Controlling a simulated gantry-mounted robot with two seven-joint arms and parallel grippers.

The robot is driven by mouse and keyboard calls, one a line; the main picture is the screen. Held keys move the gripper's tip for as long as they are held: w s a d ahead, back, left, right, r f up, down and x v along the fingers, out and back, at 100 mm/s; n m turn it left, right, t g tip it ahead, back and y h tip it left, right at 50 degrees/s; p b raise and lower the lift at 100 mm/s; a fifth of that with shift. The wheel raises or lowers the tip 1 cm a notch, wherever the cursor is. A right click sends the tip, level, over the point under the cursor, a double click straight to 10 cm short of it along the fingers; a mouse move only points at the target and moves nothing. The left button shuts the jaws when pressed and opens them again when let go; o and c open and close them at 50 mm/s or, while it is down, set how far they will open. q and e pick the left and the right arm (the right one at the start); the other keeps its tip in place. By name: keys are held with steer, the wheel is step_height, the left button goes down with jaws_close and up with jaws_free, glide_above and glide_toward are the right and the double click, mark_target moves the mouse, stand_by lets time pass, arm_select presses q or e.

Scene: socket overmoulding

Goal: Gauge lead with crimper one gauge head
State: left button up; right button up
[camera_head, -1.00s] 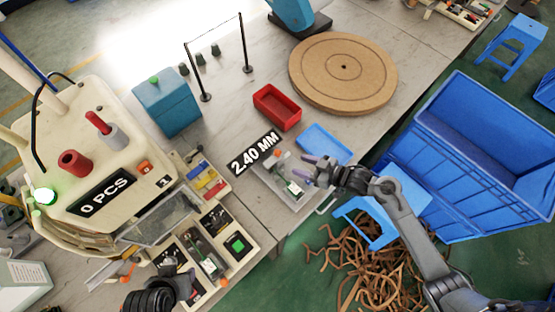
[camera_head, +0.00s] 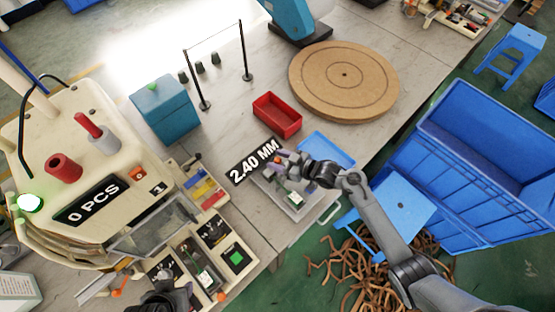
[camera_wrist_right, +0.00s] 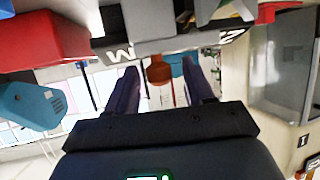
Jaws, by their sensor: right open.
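The gauge display reading 2.40 MM (camera_head: 254,162) stands near the middle of the table, with its grey base (camera_head: 308,209) in front. My right gripper (camera_head: 281,160) is open over the base, beside the display's right end. In the right wrist view, the two dark fingers (camera_wrist_right: 161,88) are apart, with an orange-red knob (camera_wrist_right: 158,70) showing in line with the gap; I cannot tell its distance. The crimping machine (camera_head: 60,135) at left shows 0 PCS. Part of my left arm shows at the bottom edge (camera_head: 172,300); its fingers are not clear. I cannot make out a lead in either gripper.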

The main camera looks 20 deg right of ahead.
steer(key=shift+w+a+f, duration=0.15)
steer(key=shift+w+a, duration=0.05)
jaws_close()
stand_by(0.3)
steer(key=d, duration=0.1)
steer(key=w+d+b, duration=0.1)
steer(key=d, duration=0.1)
steer(key=w+d, duration=0.1)
steer(key=shift+d, duration=0.2)
steer(key=shift+a+f, duration=0.1)
steer(key=shift+c, duration=0.8)
jaws_free()
steer(key=shift+o, duration=0.8)
